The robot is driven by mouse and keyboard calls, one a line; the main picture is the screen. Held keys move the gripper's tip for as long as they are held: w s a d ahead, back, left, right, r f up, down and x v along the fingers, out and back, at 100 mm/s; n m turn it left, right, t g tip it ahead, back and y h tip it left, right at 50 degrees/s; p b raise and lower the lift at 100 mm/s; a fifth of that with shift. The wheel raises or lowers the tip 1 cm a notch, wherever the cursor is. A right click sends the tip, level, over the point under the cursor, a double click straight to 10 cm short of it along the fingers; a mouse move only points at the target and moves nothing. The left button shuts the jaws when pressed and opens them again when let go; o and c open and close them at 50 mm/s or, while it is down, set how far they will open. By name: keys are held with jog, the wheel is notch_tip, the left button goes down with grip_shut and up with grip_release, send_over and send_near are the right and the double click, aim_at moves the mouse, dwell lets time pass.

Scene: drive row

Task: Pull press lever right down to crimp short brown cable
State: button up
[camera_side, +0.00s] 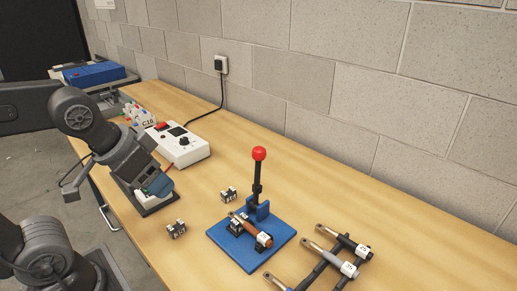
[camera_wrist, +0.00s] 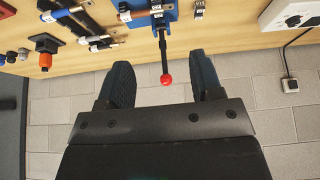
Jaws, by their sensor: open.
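The press has a blue base (camera_side: 228,249) and an upright black lever (camera_side: 257,185) topped by a red knob (camera_side: 259,153). The short brown cable (camera_side: 248,226) lies across the press in its holders; it also shows in the wrist view (camera_wrist: 141,13). My gripper (camera_side: 160,185) is open and empty, left of the lever and apart from it in the side view. In the wrist view, my gripper's two dark fingers (camera_wrist: 160,62) are spread, and the red knob (camera_wrist: 166,79) appears between them, beyond the fingers. The lever (camera_wrist: 162,47) is not touched.
Several cables with labels (camera_side: 348,268) lie on a rack right of the press. A white control box (camera_side: 181,148) sits behind, wired to a wall socket (camera_side: 221,64). The block wall (camera_side: 325,85) runs along the wooden table's back.

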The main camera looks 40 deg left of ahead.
jog(key=w+r+n+g, duration=0.3)
jog(key=w+r+n, duration=0.2)
jog(key=w, duration=0.3)
notch_tip(320, 180, up, 2)
jog(key=n+g+h, duration=0.2)
jog(key=n+h, duration=0.1)
jog(key=n, duration=0.3)
send_over(258, 160)
jog(key=s+a, duration=0.4)
jog(key=w+a+f+n+g+h, duration=0.1)
jog(key=w+a+f+n+g, duration=0.1)
jog(key=w+n, duration=0.4)
jog(key=shift+m, duration=0.6)
jog(key=x, duration=1.3)
jog(key=shift+w+d+f, duration=0.25)
jog(key=shift+w, duration=0.1)
grip_shut()
